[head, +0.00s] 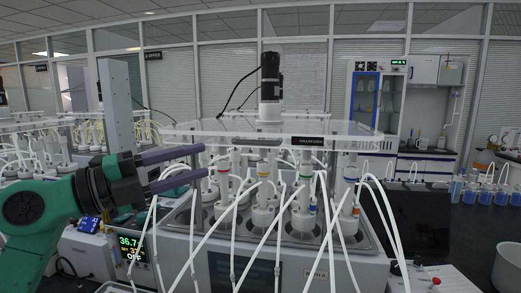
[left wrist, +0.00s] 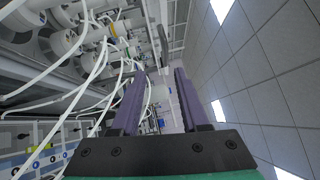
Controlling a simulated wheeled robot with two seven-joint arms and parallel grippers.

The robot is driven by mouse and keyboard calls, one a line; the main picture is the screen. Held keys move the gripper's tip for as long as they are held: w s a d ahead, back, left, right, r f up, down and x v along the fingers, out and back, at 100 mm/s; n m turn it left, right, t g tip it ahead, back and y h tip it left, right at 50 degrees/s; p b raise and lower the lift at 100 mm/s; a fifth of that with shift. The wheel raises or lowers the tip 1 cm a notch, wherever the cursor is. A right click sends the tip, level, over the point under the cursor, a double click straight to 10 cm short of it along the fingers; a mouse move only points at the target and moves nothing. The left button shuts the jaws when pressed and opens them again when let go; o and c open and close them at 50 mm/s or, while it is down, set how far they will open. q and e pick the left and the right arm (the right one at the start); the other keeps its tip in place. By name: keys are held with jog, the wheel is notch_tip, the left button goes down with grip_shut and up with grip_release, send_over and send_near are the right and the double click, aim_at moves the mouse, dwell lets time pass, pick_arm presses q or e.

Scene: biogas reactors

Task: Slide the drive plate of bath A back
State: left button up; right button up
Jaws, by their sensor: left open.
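The drive plate (head: 350,133) is a clear flat sheet lying level above bath A (head: 335,272), with a black motor (head: 270,85) standing on it. A dark label strip sits on its front edge. Below it, several white-capped reactors with coloured bands stand in the bath. My left gripper (head: 203,162) is open and empty at the plate's left front side, with its two purple fingers pointing right. I cannot tell if they touch the plate. In the left wrist view the purple fingers (left wrist: 158,95) are apart with nothing between them. My right gripper is not in view.
White tubes (head: 255,235) arch over the front of the bath. A controller with a lit display (head: 131,246) stands at the left front. A dark screen (head: 420,222) is at the right.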

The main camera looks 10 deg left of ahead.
pick_arm(q)
jog(key=p, duration=0.4)
send_near(253, 144)
notch_tip(253, 144, up, 2)
jog(key=w+d, duration=0.2)
jog(key=d, duration=0.1)
jog(key=p+x, duration=0.1)
jog(key=x, duration=0.1)
jog(key=f+x, duration=0.1)
jog(key=x, duration=0.1)
jog(key=p+x, duration=0.1)
jog(key=x, duration=0.2)
jog(key=shift+w+a+f+p, duration=0.15)
jog(key=shift+w+p, duration=0.2)
jog(key=shift+w, duration=0.05)
jog(key=shift+s, duration=0.15)
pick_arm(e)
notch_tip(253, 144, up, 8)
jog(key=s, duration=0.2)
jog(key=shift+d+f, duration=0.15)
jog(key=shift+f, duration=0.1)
pick_arm(q)
grip_shut()
jog(key=shift+f, duration=0.1)
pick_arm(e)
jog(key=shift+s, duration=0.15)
